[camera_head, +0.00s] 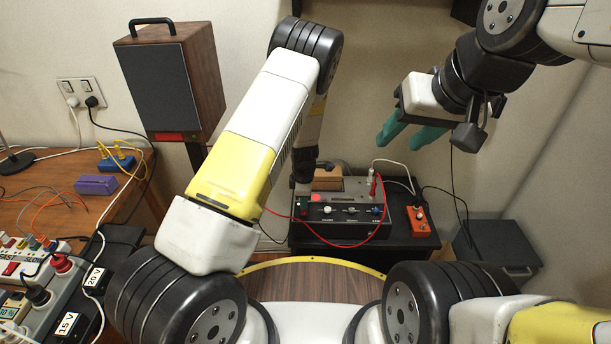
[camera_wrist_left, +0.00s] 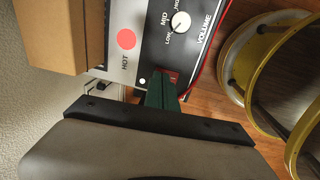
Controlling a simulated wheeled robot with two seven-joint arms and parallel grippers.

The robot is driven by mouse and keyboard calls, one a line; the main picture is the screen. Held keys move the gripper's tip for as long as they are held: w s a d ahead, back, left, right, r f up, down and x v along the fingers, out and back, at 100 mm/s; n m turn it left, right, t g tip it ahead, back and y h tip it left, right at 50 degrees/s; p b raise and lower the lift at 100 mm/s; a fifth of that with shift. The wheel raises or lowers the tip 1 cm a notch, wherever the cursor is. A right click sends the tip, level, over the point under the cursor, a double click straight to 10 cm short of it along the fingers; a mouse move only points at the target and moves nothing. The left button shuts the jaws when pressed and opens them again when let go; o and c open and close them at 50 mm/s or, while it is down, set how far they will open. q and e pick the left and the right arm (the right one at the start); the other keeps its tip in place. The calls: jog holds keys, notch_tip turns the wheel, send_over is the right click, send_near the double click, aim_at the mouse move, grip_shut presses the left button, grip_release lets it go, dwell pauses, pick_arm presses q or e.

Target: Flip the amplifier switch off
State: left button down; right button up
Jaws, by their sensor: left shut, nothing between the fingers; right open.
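The amplifier (camera_head: 345,228) is a dark box with a knobbed panel on a black stand at the middle. In the left wrist view its panel (camera_wrist_left: 130,22) shows a white knob, a red dot and the words MID, HOT and VOLUME. A red switch (camera_wrist_left: 173,76) sits at the panel's corner, partly hidden by my green fingertips. My left gripper (camera_wrist_left: 162,92) is shut and empty, its tips right at the switch; contact and the switch's position cannot be told. In the head view my left gripper (camera_head: 303,190) is over the amplifier's left end. My right gripper (camera_head: 412,134) is open, raised and empty.
A cardboard-brown box (camera_wrist_left: 45,35) stands close beside the panel. A red cable (camera_head: 283,214) loops by the amplifier's front; an orange pedal (camera_head: 418,220) is at its right. A tall speaker (camera_head: 170,80) and a cluttered wooden bench (camera_head: 30,190) are on the left.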

pick_arm(q)
jog(key=shift+f, duration=0.35)
